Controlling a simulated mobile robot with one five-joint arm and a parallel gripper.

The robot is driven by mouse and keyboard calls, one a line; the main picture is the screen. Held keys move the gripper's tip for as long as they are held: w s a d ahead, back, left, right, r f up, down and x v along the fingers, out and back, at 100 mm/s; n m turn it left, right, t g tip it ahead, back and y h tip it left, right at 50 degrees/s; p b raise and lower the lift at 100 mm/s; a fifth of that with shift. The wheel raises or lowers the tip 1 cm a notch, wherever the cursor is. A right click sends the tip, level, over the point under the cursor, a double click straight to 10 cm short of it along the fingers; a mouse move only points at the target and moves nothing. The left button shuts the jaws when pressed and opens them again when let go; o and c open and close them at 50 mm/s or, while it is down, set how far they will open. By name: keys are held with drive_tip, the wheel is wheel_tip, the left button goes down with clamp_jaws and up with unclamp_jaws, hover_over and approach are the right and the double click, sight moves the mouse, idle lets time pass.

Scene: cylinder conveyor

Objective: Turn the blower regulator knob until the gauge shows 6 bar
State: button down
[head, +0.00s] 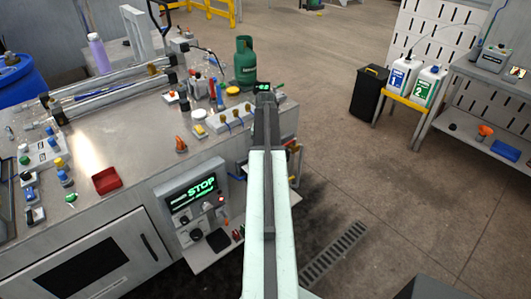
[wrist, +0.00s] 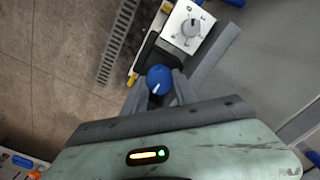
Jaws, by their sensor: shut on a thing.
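A blue knob (wrist: 157,80) with a white pointer mark is in the wrist view. My gripper (wrist: 160,88) has its two dark fingers on either side of this knob and is shut on it. In the head view my gripper is at the far end of my pale arm, over the right side of the bench, and the arm hides the knob. A pressure gauge with a readable dial cannot be made out in either view, so the bar value cannot be told.
Near the blue knob is a white plate with a grey knob (wrist: 191,28). The metal bench (head: 130,133) holds a green gas cylinder (head: 245,62), a red tray (head: 106,181) and several small fittings. A lit STOP panel (head: 192,193) is left of my arm.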

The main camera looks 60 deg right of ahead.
drive_tip(key=shift+a, duration=0.1)
drive_tip(key=c, duration=1)
unclamp_jaws()
wheel_tip(320, 180, up, 8)
drive_tip(key=p, duration=0.8)
drive_tip(key=shift+f, duration=0.15)
